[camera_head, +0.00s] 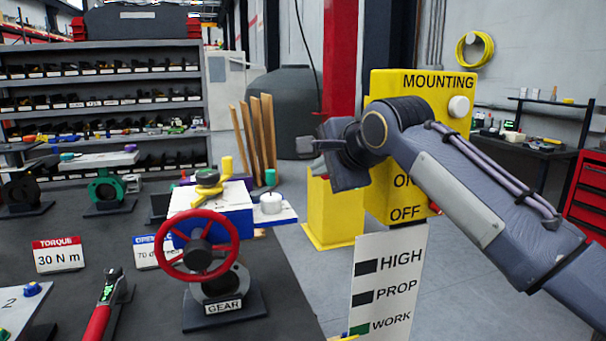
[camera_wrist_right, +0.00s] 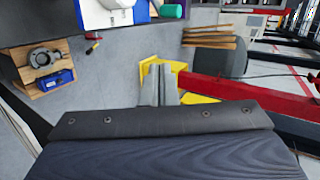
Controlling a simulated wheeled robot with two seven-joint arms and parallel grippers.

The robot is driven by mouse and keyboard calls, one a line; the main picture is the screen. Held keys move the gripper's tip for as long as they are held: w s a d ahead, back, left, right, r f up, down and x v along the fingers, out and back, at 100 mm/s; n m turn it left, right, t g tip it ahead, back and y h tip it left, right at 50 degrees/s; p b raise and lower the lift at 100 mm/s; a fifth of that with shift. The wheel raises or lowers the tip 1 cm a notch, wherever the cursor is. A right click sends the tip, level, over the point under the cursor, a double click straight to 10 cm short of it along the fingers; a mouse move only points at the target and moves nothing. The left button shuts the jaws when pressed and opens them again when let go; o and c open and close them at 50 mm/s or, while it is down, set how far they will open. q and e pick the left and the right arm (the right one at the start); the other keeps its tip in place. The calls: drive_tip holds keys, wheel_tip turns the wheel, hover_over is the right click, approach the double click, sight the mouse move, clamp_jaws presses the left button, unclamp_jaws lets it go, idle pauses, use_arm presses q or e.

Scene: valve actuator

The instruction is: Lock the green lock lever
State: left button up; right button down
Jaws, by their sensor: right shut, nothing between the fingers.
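No part in view can be told for certain as the green lock lever. A small green upright cylinder (camera_head: 270,177) stands at the right side of the valve actuator, behind a silver round part (camera_head: 271,203); it also shows at the top of the wrist view (camera_wrist_right: 172,11). The actuator has a blue and white body (camera_head: 222,196) and a red handwheel (camera_head: 197,246) in front. My right gripper (camera_head: 308,146) is shut and empty, in the air to the upper right of the actuator and apart from it; its fingers show in the wrist view (camera_wrist_right: 158,82). My left gripper is out of view.
A yellow panel (camera_head: 420,83) marked MOUNTING and ON/OFF stands behind my right arm, which partly covers it. A white HIGH/PROP/WORK sign (camera_head: 388,285) stands below. A red-handled tool (camera_head: 99,318) lies on the dark table (camera_head: 285,310). Shelves (camera_head: 100,75) stand behind.

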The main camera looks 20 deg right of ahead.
drive_tip(key=shift+s+d+r, duration=0.25)
drive_tip(key=shift+s+r, duration=0.1)
drive_tip(key=shift+s, duration=0.25)
drive_tip(key=shift+s+d+r, duration=0.25)
drive_tip(key=shift+s+r, duration=0.1)
drive_tip(key=shift+s, duration=0.25)
